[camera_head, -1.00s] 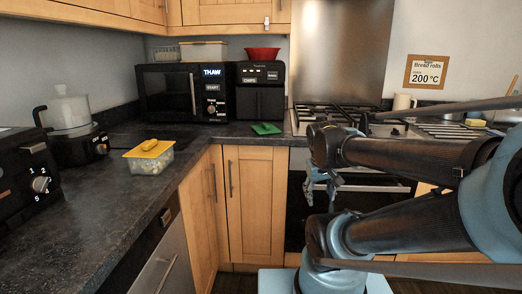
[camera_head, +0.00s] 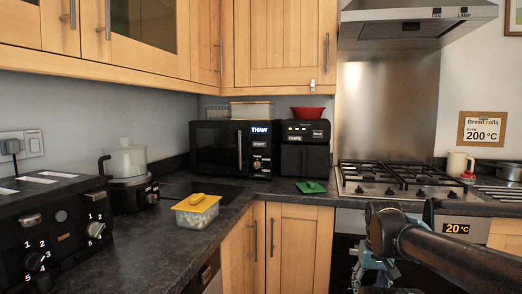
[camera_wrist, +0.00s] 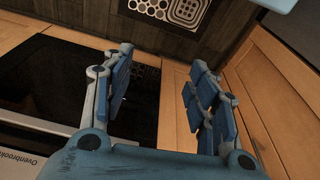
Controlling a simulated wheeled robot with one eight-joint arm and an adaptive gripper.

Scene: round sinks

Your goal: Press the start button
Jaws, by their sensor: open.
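A black microwave (camera_head: 217,150) stands at the back of the counter in the corner. Its right panel shows a lit THAW display, a small START button (camera_head: 260,144) below it, and a knob lower down. My gripper (camera_wrist: 162,95) is open and empty in the wrist view, its two jointed blue fingers apart above the floor by the oven front and wood cabinets. In the head view my gripper (camera_head: 374,270) is low in front of the oven, partly cut off, well below and right of the microwave.
A black air fryer (camera_head: 305,160) stands right of the microwave, with a green cloth-like item (camera_head: 311,187) in front. A yellow-lidded tub (camera_head: 196,211) sits on the left counter. A gas hob (camera_head: 401,180) is at the right. Counter directly before the microwave looks clear.

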